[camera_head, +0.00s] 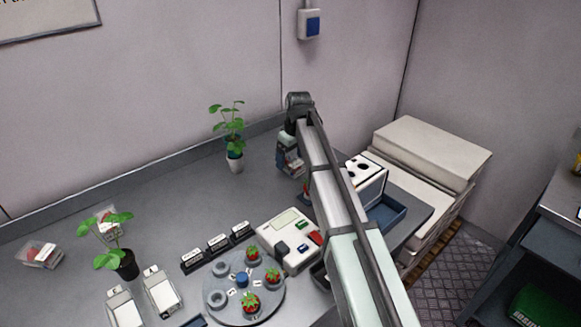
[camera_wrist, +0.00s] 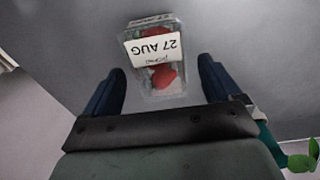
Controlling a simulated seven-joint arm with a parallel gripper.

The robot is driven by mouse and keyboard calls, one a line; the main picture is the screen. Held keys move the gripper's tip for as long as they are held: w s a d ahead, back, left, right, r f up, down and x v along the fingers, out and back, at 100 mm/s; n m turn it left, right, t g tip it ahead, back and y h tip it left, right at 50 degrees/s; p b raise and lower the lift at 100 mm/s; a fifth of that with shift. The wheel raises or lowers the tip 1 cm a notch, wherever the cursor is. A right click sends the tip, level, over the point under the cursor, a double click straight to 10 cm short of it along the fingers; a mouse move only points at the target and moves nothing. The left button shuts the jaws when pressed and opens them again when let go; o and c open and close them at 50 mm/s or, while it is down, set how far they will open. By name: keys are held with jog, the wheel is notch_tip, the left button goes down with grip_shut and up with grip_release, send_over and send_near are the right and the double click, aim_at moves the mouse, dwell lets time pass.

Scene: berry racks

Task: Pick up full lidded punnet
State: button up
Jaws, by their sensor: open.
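In the wrist view, a clear lidded punnet (camera_wrist: 157,82) with red berries inside carries a white label reading "27 AUG", upside down in the picture. My gripper (camera_wrist: 162,80) is open, with one dark blue finger on each side of the punnet and visible gaps between. The punnet sits at and beyond the fingertips, on the grey surface. In the head view, my gripper (camera_head: 288,142) is at the back of the bench, right of the potted plant. The punnet (camera_head: 291,161) shows just below it, partly hidden by my arm.
A potted plant (camera_head: 234,162) stands left of my gripper. A white device (camera_head: 368,180) and a blue tray (camera_head: 386,214) are to the right. A round turntable (camera_head: 262,306) with berries, a scale (camera_head: 285,249) and two more punnets (camera_head: 42,255) (camera_head: 104,217) lie toward the front and left.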

jog(key=shift+w+a+f, duration=0.1)
jog(key=shift+f, duration=0.95)
jog(key=shift+f, duration=0.25)
jog(key=shift+c, duration=0.4)
jog(key=c, duration=1)
jog(key=shift+r, duration=0.15)
